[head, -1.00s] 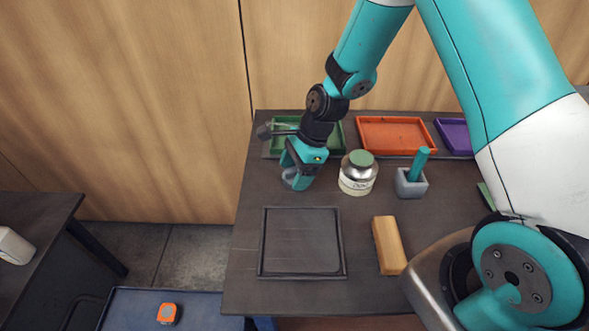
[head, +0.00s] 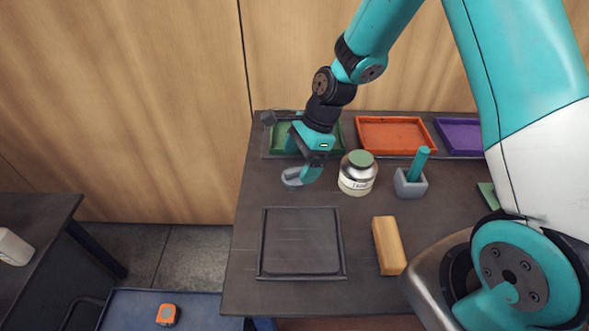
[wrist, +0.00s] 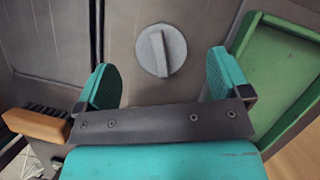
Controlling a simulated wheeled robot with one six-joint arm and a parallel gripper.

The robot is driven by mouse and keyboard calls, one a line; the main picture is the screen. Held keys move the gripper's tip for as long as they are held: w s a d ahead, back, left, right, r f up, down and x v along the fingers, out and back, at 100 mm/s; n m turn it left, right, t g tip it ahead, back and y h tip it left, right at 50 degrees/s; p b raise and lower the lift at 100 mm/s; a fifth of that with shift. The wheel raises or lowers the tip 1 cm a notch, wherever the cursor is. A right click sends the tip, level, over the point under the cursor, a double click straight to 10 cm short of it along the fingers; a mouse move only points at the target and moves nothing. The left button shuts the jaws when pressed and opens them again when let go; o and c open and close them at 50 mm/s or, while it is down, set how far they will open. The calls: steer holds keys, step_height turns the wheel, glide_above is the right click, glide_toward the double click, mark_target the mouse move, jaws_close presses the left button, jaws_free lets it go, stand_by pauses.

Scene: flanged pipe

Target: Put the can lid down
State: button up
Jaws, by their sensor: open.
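The can lid (wrist: 161,50) is a grey round disc with a raised bar across it. It lies flat on the dark table, and its left part shows in the head view (head: 291,178), left of the jar. My gripper (wrist: 160,78) is open and empty. In the wrist view its teal fingers stand wide apart on either side of the lid's position, with no contact visible. In the head view my gripper (head: 308,172) is just above and right of the lid and hides part of it.
A jar with a green top (head: 358,174) stands close to the right of my gripper. A grey holder (head: 410,185) is beyond it. Green (head: 283,138), orange (head: 397,134) and purple (head: 460,137) trays line the back. A black square tray (head: 262,245) and a wooden brush (head: 389,245) lie in front.

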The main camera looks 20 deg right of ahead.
steer(key=v, duration=0.8)
steer(key=s+a+r+n, duration=0.4)
steer(key=s+r+n, duration=0.1)
steer(key=r+n, duration=0.15)
steer(key=s+a+r+n, duration=0.2)
steer(key=s+r+n, duration=0.1)
steer(key=s+n, duration=0.5)
steer(key=s+a+r+n, duration=0.2)
steer(key=s+r+n, duration=0.1)
steer(key=s+n, duration=0.6)
steer(key=shift+a+r+n, duration=0.35)
steer(key=shift+n, duration=0.5)
